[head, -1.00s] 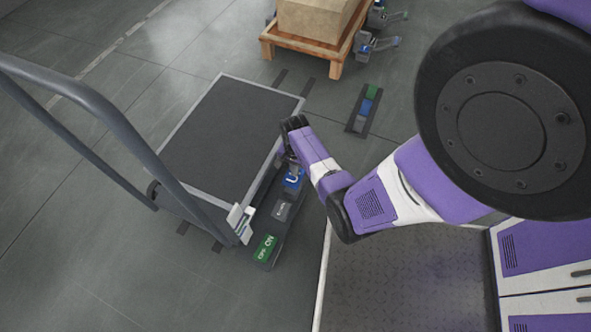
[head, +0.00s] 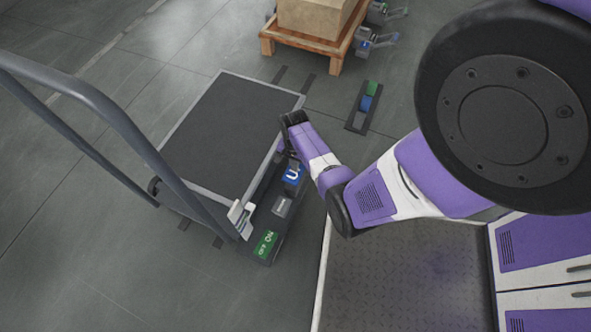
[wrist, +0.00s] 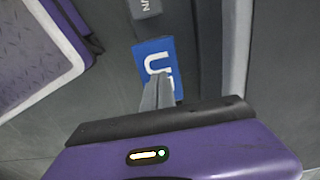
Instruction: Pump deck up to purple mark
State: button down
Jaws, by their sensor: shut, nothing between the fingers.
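The lift cart's dark deck (head: 225,135), with a pale metal rim, sits low over its base. Along its right side runs a pedal strip with a blue UP pedal (head: 293,173), a grey pedal (head: 282,207) and a green ON/OFF pedal (head: 265,244). My gripper (head: 287,157) is shut and empty, pointing down by the blue pedal. In the wrist view its fingertips (wrist: 160,78) overlap the blue pedal (wrist: 155,57); I cannot tell whether they touch it. A white tag (head: 241,218) stands at the deck's near right corner. I see no purple mark.
The cart's grey push handle (head: 110,115) arches over the left side. A wooden pallet with a box (head: 315,15) stands at the back. A separate small pedal strip (head: 363,108) lies on the floor right of the deck. Open floor lies left and in front.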

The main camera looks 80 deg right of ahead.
jog(key=shift+f+b, duration=2.1)
jog(key=shift+f, duration=0.8)
notch_tip(320, 180, up, 6)
jog(key=p, duration=0.6)
jog(key=shift+r+p, duration=0.25)
jog(key=shift+p, duration=0.05)
jog(key=shift+f, duration=0.15)
jog(key=shift+f+b, duration=2.7)
jog(key=shift+f, duration=0.4)
notch_tip(320, 180, up, 6)
jog(key=p, duration=0.6)
jog(key=shift+r, duration=0.25)
jog(key=shift+f, duration=0.15)
